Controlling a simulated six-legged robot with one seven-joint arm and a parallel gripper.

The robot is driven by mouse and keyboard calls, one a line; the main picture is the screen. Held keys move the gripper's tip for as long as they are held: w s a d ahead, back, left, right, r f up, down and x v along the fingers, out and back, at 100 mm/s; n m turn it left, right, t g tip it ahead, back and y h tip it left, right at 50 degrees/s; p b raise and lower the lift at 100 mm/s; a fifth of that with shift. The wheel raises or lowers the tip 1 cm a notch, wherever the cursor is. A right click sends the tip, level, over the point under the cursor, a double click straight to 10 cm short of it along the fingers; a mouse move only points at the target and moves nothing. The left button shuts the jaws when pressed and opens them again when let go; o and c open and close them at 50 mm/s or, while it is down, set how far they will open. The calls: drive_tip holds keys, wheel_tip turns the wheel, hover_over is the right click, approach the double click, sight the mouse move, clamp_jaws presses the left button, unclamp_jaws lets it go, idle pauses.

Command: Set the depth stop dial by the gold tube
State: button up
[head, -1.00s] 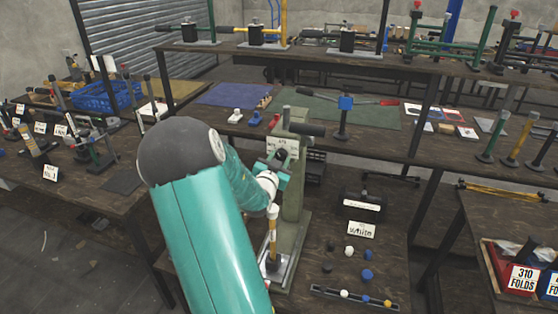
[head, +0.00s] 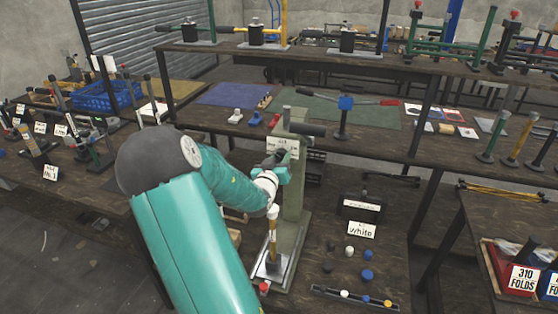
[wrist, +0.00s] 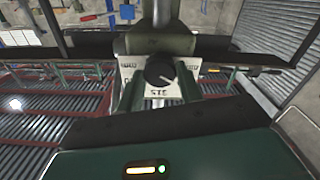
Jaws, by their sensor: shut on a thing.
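The depth stop dial (wrist: 160,73) is a round dark knob with a pale pointer mark, on a white lettered plate (head: 283,146) of the green press (head: 293,200).
A dark press handle (head: 303,128) sticks out above the plate. A card (head: 361,230) reads "white". Black, white and blue knobs lie right of the press, near a dark strip (head: 330,293). A red button (head: 264,288) is at the base's front. A shelf (head: 350,62) runs behind.

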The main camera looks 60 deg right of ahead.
drive_tip(key=shift+f, duration=0.1)
drive_tip(key=o, duration=1)
drive_tip(key=shift+a, duration=0.1)
drive_tip(key=s+a, duration=0.2)
drive_tip(key=a, duration=1.1)
drive_tip(key=shift+a, duration=0.3)
